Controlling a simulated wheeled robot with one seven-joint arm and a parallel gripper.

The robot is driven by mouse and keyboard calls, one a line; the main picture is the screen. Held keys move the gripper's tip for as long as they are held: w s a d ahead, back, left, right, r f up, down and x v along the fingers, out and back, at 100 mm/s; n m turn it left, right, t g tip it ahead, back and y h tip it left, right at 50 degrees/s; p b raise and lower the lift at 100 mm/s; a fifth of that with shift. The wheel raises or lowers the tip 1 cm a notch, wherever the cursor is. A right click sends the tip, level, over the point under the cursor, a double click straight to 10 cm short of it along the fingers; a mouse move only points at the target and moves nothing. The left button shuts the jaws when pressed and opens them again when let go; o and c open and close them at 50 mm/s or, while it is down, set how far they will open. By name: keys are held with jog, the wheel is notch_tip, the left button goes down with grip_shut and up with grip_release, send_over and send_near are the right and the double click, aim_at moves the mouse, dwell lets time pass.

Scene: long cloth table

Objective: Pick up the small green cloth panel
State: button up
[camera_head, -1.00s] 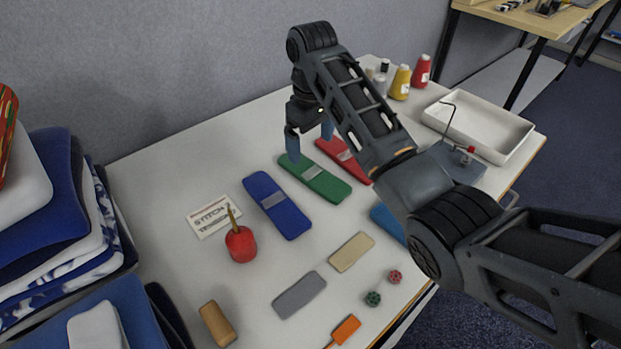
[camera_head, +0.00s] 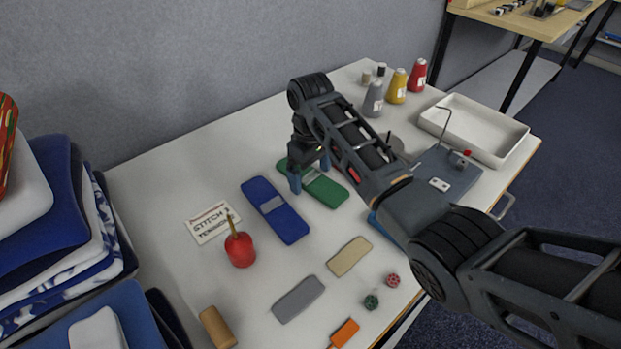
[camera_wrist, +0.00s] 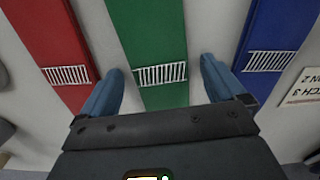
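The green cloth panel (camera_head: 325,188) lies flat on the white table, between the blue panel and the mostly hidden red one. It has a pale stitched band across its middle. My gripper (camera_head: 309,178) is over the panel's left part, pointing down. In the wrist view the green panel (camera_wrist: 150,40) runs between my two blue fingertips (camera_wrist: 160,75), one on each side of it. The fingers are apart with nothing held between them. The gripper body hides the panel's near end in that view.
The blue panel (camera_head: 276,210) and the red panel (camera_wrist: 45,40) flank the green one closely. A stitch card (camera_head: 211,223), a red pincushion (camera_head: 240,250), and grey (camera_head: 298,300) and beige (camera_head: 349,256) pieces lie nearby. Thread cones (camera_head: 397,88) and a white tray (camera_head: 480,130) stand farther right.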

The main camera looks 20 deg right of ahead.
jog(key=c, duration=1)
jog(key=shift+c, duration=0.4)
jog(key=shift+r, duration=0.15)
